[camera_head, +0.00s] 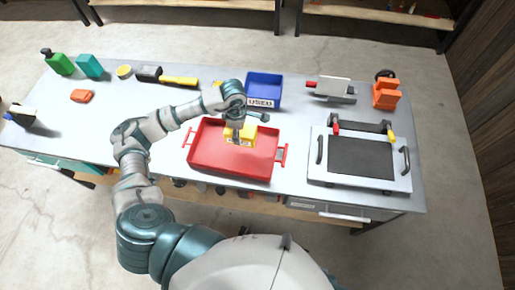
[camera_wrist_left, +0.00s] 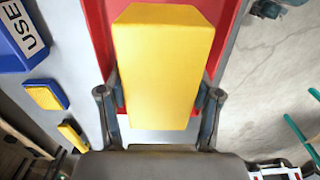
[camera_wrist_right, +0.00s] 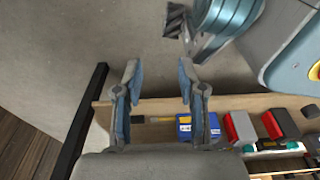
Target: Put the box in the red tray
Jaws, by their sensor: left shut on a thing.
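The yellow box (camera_head: 243,134) is at the upper middle of the red tray (camera_head: 215,165) in the head view. My left gripper (camera_head: 238,124) comes down on it from above. In the left wrist view the yellow box (camera_wrist_left: 163,65) stands between the two fingers of my left gripper (camera_wrist_left: 160,115), which is shut on it. The red tray (camera_wrist_left: 232,30) shows behind it there. I cannot tell whether the box touches the tray floor. In the right wrist view my right gripper (camera_wrist_right: 158,100) has its fingers wide apart with nothing between them.
A blue bin (camera_head: 264,88) stands just behind the tray. A silver framed board (camera_head: 360,158) lies to the right, with an orange object (camera_head: 385,92) behind it. Bottles, tape and tools sit at the back left. The front-left tabletop is fairly clear.

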